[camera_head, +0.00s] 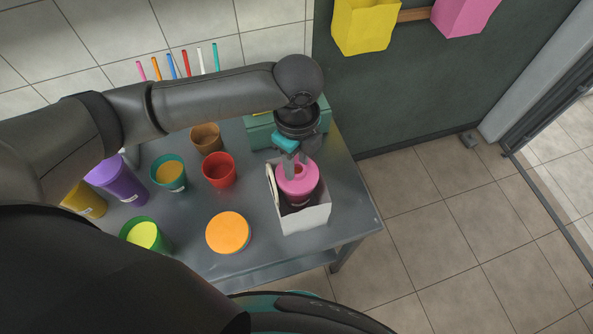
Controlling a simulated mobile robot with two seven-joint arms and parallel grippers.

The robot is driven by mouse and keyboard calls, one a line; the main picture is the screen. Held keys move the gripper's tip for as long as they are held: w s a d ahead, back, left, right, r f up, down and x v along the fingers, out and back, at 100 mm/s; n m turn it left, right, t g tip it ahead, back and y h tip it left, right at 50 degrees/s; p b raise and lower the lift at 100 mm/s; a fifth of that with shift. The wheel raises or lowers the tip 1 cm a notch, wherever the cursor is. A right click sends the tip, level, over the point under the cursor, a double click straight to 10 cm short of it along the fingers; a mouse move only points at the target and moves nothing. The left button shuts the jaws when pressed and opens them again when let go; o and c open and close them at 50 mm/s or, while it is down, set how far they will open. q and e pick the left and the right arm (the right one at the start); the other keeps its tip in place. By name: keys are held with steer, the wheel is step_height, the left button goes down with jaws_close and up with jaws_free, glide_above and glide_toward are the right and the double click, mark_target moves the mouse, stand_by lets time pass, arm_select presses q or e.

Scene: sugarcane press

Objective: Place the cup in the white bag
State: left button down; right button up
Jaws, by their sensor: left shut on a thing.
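A pink cup (296,184) with a pink lid is inside the open top of the white bag (306,220). The bag stands upright near the right end of the grey metal table (277,252). My left gripper (296,162) points down from above and is shut on the pink cup at its lid. The cup's lower part is hidden by the bag's front wall, so I cannot tell whether it touches the bag's bottom. My right gripper is not in view.
Floor is clear at right.

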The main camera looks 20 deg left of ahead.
mark_target(297, 173)
arm_select(q)
steer(key=shift+f, duration=2.1)
steer(key=shift+c, duration=2.4)
jaws_free()
step_height(297, 173, up, 12)
steer(key=shift+p, duration=0.4)
